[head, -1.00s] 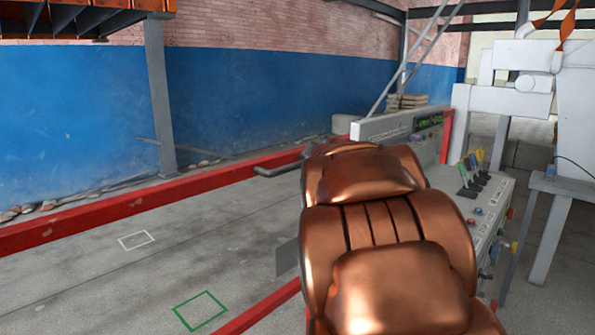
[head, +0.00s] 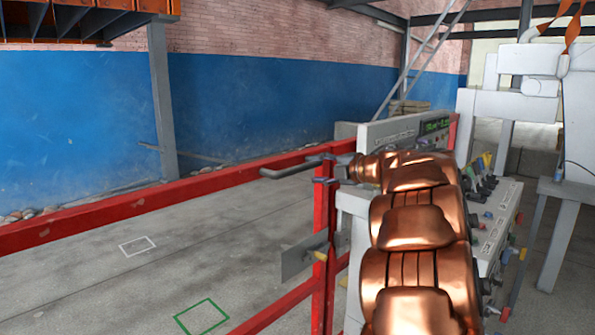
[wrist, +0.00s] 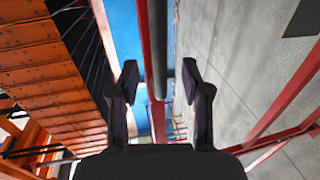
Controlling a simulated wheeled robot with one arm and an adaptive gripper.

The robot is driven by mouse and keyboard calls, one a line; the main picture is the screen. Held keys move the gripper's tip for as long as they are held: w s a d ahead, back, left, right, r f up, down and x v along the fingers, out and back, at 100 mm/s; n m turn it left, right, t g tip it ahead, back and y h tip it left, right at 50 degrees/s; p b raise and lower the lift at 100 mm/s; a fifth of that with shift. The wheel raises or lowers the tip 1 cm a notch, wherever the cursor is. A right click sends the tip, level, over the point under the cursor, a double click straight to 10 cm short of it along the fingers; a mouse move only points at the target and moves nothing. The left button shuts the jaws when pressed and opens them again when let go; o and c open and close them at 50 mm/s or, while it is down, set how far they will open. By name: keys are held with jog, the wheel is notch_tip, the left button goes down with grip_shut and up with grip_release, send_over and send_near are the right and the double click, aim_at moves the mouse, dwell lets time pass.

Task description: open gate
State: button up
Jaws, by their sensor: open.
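A red metal frame, which looks like the gate, has an upright post (head: 319,245) left of my arm in the head view. A grey bent bar (head: 283,171), handle-like, sticks out to the left near its top. A red rail (wrist: 143,50) runs alongside.
A grey plate (head: 301,256) juts from the post. A control console (head: 492,225) with levers stands right of my arm. The concrete floor (head: 130,280) on the left is clear, with a green square outline (head: 202,317) painted on it. A blue wall (head: 260,100) stands behind.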

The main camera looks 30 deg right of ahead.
aim_at(304, 169)
jog(key=shift+p+x, duration=0.4)
jog(key=shift+x, duration=3.05)
jog(key=shift+d, duration=0.15)
jog(key=shift+c, duration=0.4)
grip_shut()
